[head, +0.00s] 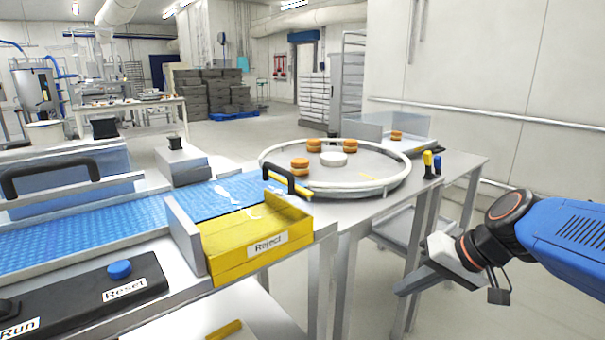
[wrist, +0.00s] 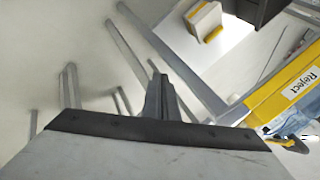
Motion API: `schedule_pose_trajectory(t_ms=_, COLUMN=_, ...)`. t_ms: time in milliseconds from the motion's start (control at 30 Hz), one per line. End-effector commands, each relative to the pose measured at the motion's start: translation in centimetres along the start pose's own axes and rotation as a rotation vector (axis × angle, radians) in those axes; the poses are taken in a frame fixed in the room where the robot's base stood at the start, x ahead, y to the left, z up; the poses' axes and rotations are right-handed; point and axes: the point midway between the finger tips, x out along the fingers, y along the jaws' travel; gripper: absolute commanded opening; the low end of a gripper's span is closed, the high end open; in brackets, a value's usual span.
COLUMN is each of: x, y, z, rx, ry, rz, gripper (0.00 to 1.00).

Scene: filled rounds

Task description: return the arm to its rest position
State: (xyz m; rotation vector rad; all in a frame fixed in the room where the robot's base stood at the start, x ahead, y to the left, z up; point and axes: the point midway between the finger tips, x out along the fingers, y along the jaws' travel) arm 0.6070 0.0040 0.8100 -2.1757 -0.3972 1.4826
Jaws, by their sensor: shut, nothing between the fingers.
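My blue and black arm reaches in from the right edge of the head view. My gripper (head: 408,287) is shut and empty, with its grey fingers pointing left and slightly down. It hangs over the floor, in front of the round table's metal legs and apart from them as far as I can tell. In the wrist view the shut fingers of my gripper (wrist: 159,88) point away over the floor and the frame legs.
The yellow Reject bin (head: 258,240) stands left of my gripper, beside the blue conveyor (head: 90,233). A round turntable (head: 375,184) carries several filled rounds. A yellow-and-black handle (head: 290,184) lies by the bin. Open floor (head: 510,310) lies below my arm.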

Motion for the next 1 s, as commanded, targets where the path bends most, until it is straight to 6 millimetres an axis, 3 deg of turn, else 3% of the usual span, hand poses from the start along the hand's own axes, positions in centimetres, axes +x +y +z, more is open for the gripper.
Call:
schedule_pose_trajectory(t_ms=33, x=-0.2, y=0.5, z=1.9, rx=-0.032, ry=-0.012, rz=0.052, gripper=0.00)
schedule_pose_trajectory(t_ms=200, x=-1.4, y=3.8, z=6.8, rx=-0.120, ry=-0.023, rz=0.244, gripper=0.00)
schedule_pose_trajectory(t_ms=400, x=-3.1, y=7.3, z=9.8, rx=-0.205, ry=0.008, rz=0.424, gripper=0.00)
schedule_pose_trajectory(t_ms=633, x=-4.1, y=9.1, z=10.7, rx=-0.245, ry=0.038, rz=0.507, gripper=0.00)
schedule_pose_trajectory(t_ms=1000, x=-4.1, y=9.1, z=10.7, rx=-0.245, ry=0.038, rz=0.508, gripper=0.00)
